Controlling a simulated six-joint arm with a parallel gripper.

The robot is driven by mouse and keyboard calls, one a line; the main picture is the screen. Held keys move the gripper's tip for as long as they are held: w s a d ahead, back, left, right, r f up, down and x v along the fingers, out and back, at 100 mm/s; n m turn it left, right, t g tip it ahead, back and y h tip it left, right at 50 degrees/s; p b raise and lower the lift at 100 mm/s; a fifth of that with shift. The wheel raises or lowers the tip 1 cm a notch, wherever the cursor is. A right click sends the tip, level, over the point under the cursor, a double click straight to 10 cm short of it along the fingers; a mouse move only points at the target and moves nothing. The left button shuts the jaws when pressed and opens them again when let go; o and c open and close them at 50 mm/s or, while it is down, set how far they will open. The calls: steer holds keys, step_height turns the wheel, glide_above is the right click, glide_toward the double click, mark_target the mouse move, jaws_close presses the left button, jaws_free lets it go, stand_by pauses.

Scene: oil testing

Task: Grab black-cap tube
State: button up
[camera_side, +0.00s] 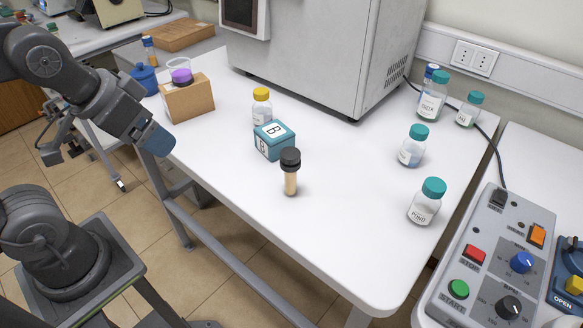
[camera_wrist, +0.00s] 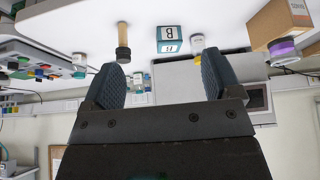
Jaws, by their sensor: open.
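The black-cap tube (camera_side: 290,173) stands upright near the front middle of the white table, with a black cap and tan contents. It also shows in the wrist view (camera_wrist: 123,42), which is upside down, beyond one finger. My gripper (camera_side: 157,139) is off the table's left front edge in the side view, well apart from the tube. In the wrist view my gripper (camera_wrist: 160,82) has its two blue fingers spread wide with nothing held between them.
A teal box marked B (camera_side: 274,140) stands just behind the tube, with a yellow-cap bottle (camera_side: 262,108) behind it. A cardboard box (camera_side: 188,97) is at the table's left. Several teal-cap bottles (camera_side: 427,202) stand on the right. The table front is clear.

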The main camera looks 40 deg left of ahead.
steer(key=shift+c, duration=0.2)
steer(key=shift+c, duration=1)
steer(key=n+g+y, duration=0.2)
steer(key=n+y, duration=0.1)
steer(key=n, duration=0.5)
glide_toward(290, 153)
steer(key=x, duration=0.7)
steer(key=shift+s+d+f, duration=0.2)
steer(key=shift+s+d, duration=0.1)
steer(key=shift+s, duration=0.1)
steer(key=shift+w+a+x, duration=0.1)
steer(key=shift+w+x, duration=0.05)
steer(key=shift+x, duration=1.2)
steer(key=shift+w+a+x, duration=0.15)
steer(key=shift+w+x, duration=0.05)
steer(key=shift+x, duration=1.2)
steer(key=shift+r, duration=0.2)
